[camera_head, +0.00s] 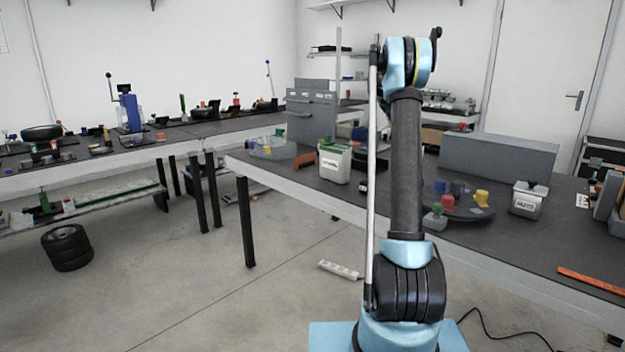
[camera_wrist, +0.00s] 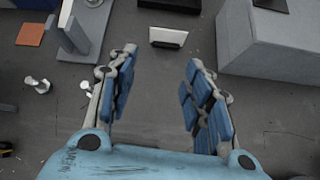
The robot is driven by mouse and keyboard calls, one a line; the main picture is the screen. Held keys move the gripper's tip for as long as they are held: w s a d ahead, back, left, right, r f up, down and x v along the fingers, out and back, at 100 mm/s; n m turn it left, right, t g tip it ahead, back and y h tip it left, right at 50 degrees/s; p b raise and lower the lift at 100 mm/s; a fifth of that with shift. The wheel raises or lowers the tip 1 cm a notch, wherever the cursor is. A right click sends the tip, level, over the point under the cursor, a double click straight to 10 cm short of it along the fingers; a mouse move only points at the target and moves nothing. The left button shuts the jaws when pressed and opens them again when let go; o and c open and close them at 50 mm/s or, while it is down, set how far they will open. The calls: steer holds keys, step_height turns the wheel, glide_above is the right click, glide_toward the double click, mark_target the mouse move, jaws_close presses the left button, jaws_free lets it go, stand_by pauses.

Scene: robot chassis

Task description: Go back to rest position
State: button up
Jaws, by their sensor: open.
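My gripper (camera_wrist: 160,62) shows in the wrist view with its two blue-padded fingers spread wide. Nothing is between the fingers. They hang over a dark grey surface, and a small metal-framed white piece (camera_wrist: 168,38) lies just beyond the fingertips. I cannot tell the height above the surface. In the head view my arm (camera_head: 407,165) stands upright in front of the near workbench (camera_head: 300,187). My gripper cannot be made out there.
In the wrist view a large grey block (camera_wrist: 268,45) stands right and a grey bracket (camera_wrist: 75,40) left. A power strip (camera_head: 341,270) lies on open floor.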

steer(key=s+a+f+m+g+y, duration=0.1)
steer(key=s+a+m, duration=0.35)
steer(key=s, duration=0.85)
steer(key=s+a+f+m+g+y, duration=0.1)
steer(key=s+a+m, duration=0.35)
steer(key=s, duration=0.95)
steer(key=s+a+f+m+g+y, duration=0.1)
steer(key=s+a+f+m, duration=0.3)
steer(key=s, duration=0.9)
steer(key=s+a+f+m+y, duration=0.1)
steer(key=s+a+f+m, duration=0.1)
steer(key=s+f+m, duration=0.2)
steer(key=s+a+f+m+g+y, duration=0.1)
steer(key=s+a+f+m, duration=0.2)
steer(key=s+f, duration=0.6)
steer(key=s+a+f+m+y, duration=0.1)
steer(key=s+a+f+m, duration=0.2)
steer(key=s, duration=1.7)
step_height(320, 180, down, 5)
steer(key=m, duration=0.2)
steer(key=shift+r+m+g+y, duration=0.2)
steer(key=shift+m+g+y, duration=0.1)
steer(key=shift+g+y, duration=0.1)
steer(key=shift+s, duration=0.1)
steer(key=shift+w+f, duration=0.2)
steer(key=shift+w, duration=0.25)
